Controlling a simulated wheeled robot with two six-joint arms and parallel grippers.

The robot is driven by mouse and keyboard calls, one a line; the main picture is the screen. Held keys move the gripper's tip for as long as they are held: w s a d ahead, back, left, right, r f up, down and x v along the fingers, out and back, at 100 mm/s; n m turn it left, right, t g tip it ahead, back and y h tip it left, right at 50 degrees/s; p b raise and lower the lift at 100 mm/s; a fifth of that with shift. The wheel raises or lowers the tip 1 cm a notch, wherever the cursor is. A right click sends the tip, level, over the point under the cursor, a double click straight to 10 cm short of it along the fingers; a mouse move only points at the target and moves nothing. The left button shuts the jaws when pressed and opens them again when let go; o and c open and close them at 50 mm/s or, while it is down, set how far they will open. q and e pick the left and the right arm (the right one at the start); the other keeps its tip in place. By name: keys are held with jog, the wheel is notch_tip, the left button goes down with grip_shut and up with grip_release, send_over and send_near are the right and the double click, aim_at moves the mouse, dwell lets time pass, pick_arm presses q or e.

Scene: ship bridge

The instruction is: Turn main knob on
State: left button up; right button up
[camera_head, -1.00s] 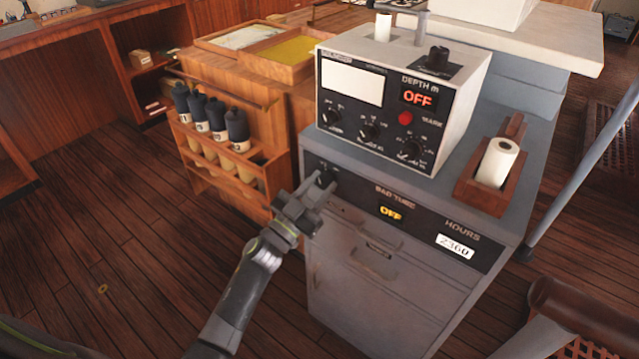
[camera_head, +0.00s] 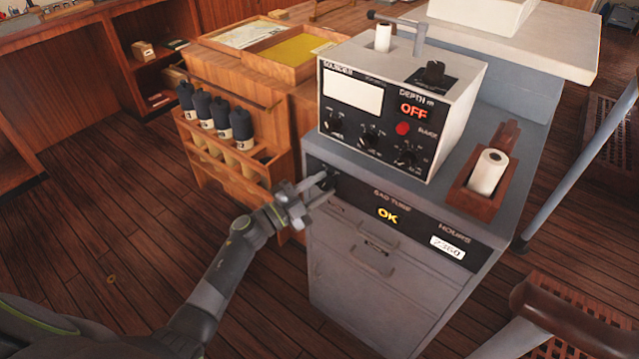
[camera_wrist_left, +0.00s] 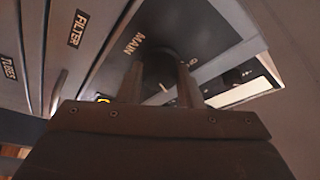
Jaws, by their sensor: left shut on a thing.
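The main knob (camera_wrist_left: 160,68) is a dark knob below the printed word MAIN on the black panel strip (camera_head: 420,228) of the grey cabinet. In the left wrist view it sits between the two fingers of my left gripper (camera_wrist_left: 160,85). In the head view my left gripper (camera_head: 318,183) reaches the left end of that strip and hides most of the knob. It is shut on the knob. The yellow display (camera_head: 387,215) on the strip reads OK. My right gripper is not in view.
The sounder box (camera_head: 400,105) on the cabinet top shows a red OFF. A wooden holder with a paper roll (camera_head: 489,172) stands at its right. A wooden rack (camera_head: 220,150) with several dark bottles is left of my gripper. Wooden floor lies open at the left.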

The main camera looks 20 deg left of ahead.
pick_arm(q)
jog(key=shift+m, duration=0.5)
jog(key=o, duration=1)
jog(key=shift+b+v, duration=1.8)
jog(key=shift+v, duration=6.9)
jog(key=shift+a, duration=0.15)
